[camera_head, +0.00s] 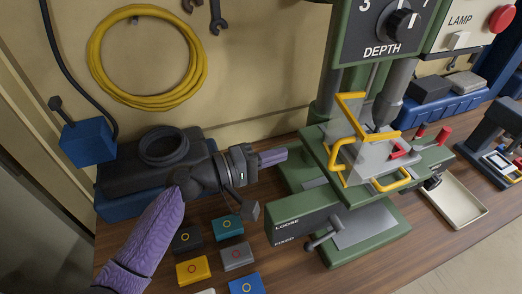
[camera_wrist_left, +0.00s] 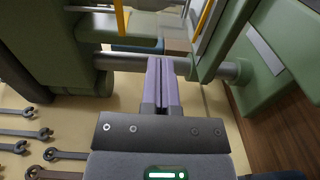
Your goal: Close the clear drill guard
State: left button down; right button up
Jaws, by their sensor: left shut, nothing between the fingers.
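The clear drill guard (camera_head: 366,158) is a see-through panel with yellow edging and a yellow handle. It stands tilted on the green drill press (camera_head: 304,215), below and in front of the grey drill head. Yellow strips that look like the guard's edging (camera_wrist_left: 205,18) show at the top of the left wrist view. My left gripper (camera_head: 284,154) is shut and empty, left of the guard and apart from it. In the left wrist view its two purple fingers (camera_wrist_left: 162,62) are pressed together, pointing toward the press. My right gripper is not in view.
A depth dial (camera_head: 401,23) is above. A LOOSE/FIXED lever (camera_head: 322,239) is at the press front. Several coloured socket boxes (camera_head: 193,270) lie on the wooden bench below my left arm. A beige tray (camera_head: 457,204) is right of the press. Wrenches (camera_wrist_left: 25,134) show in the wrist view.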

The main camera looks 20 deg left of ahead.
aim_at(347, 141)
pick_arm(q)
jog(key=w+d+p, duration=0.1)
jog(key=d+p, duration=0.1)
jog(key=d, duration=0.5)
jog(key=shift+w, duration=0.4)
jog(key=shift+d+f, duration=0.1)
